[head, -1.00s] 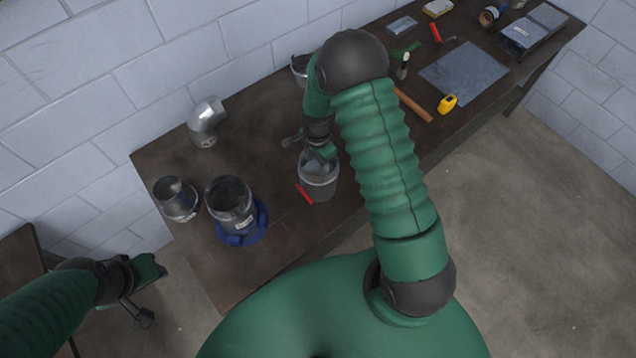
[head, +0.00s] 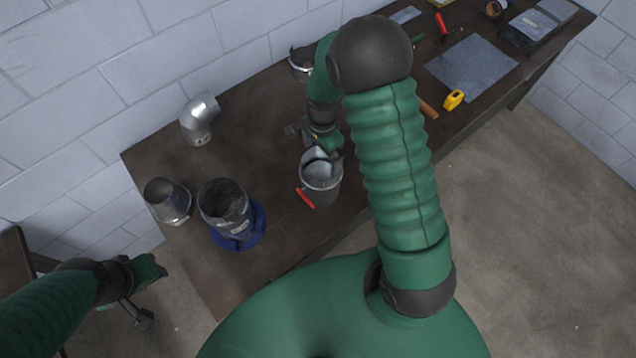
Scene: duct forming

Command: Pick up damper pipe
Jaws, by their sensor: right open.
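The damper pipe (head: 322,186) is a short grey metal pipe with a red handle (head: 305,198) on its left side. It stands upright on the dark workbench (head: 262,195), its open top facing up. My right gripper (head: 322,148) is open at the far edge of the pipe's rim. One finger overlaps the rim in the picture; I cannot tell whether it touches. My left gripper (head: 150,291) is open and empty, off the bench's left end.
A pipe in a blue ring (head: 238,228) and a small metal reducer (head: 168,202) stand left of the damper pipe. A metal elbow (head: 198,120) is behind them. A yellow tape measure (head: 453,99) and a metal sheet (head: 470,67) lie right.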

